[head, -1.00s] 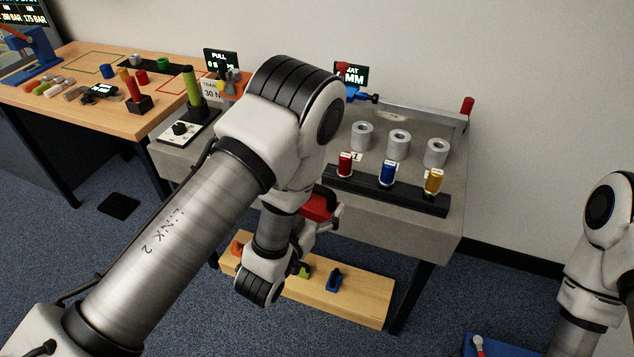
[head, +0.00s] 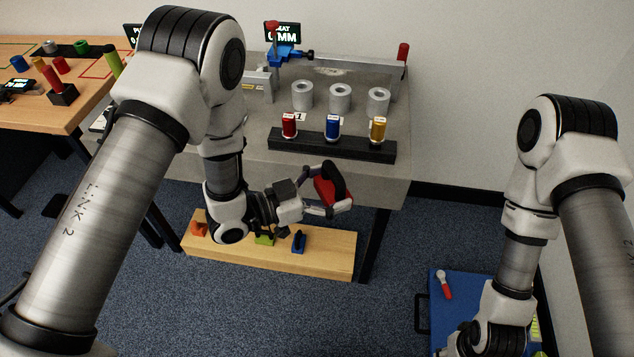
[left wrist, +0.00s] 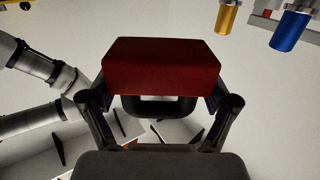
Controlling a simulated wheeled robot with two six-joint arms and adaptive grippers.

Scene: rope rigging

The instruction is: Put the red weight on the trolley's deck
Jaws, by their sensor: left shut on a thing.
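My left gripper (head: 325,192) is shut on the red weight (head: 328,191) and holds it in the air in front of the grey bench. The weight is a red block with a black loop handle. In the left wrist view the red weight (left wrist: 162,68) sits between the two fingers, with the dark handle below it. The trolley's blue deck (head: 445,318) is at the lower right of the head view, apart from the weight and partly covered by my right arm. My right gripper is not visible; only its arm and wrist show.
A red-handled tool (head: 444,285) lies on the blue deck. The grey bench (head: 385,170) carries a black rack (head: 290,143) with red, blue and yellow spools, and several metal cylinders (head: 340,97). A low wooden shelf (head: 330,262) is below. Carpet is clear between bench and trolley.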

